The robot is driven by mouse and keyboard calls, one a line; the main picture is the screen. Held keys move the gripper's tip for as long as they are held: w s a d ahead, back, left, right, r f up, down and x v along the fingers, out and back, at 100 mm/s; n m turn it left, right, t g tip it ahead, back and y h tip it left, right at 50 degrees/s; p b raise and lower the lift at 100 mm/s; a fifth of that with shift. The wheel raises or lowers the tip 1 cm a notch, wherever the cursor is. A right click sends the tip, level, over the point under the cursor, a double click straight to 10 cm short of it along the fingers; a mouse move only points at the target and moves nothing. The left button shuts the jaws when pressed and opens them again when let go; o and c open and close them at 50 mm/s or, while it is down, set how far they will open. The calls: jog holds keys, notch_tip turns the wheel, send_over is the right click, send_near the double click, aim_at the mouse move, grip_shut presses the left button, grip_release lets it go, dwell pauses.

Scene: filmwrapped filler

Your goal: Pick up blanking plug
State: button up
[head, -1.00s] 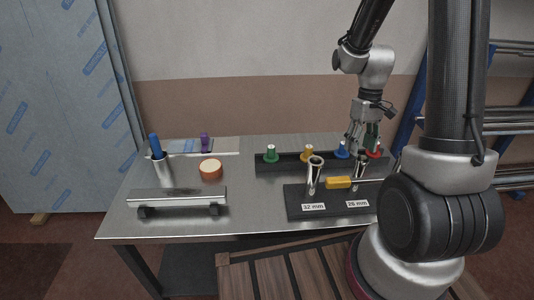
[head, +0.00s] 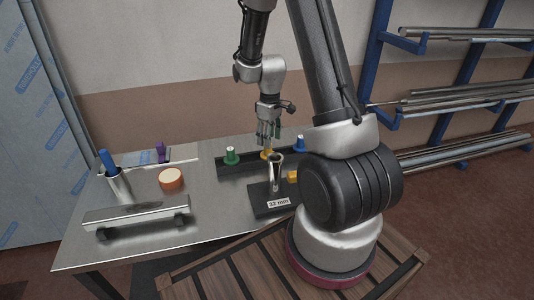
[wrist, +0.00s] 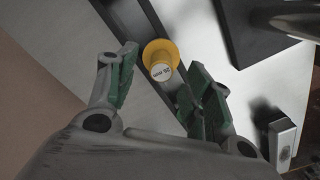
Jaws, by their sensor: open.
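Several coloured plugs stand in a dark rack (head: 240,169) at the back of the metal table. A green plug (head: 231,156) is at its left end, then a yellow plug (head: 266,154), then a blue plug (head: 299,144). My gripper (head: 268,141) points down just above the yellow plug. In the wrist view my open gripper (wrist: 158,76) has its green-padded fingers to either side of the yellow plug (wrist: 160,56), whose pale top carries small lettering. Nothing is held.
A shiny tube (head: 275,173) stands upright on a dark block labelled 32 mm (head: 258,200), in front of the rack. An orange-brown roll (head: 171,179), a cup with a blue-handled item (head: 117,186) and a metal bar (head: 135,212) are at left. Bare table lies between.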

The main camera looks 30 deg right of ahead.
aim_at(268, 153)
jog(key=f, duration=0.4)
jog(key=shift+a+f, duration=0.2)
jog(key=shift+f, duration=0.15)
jog(key=shift+c, duration=0.4)
grip_shut()
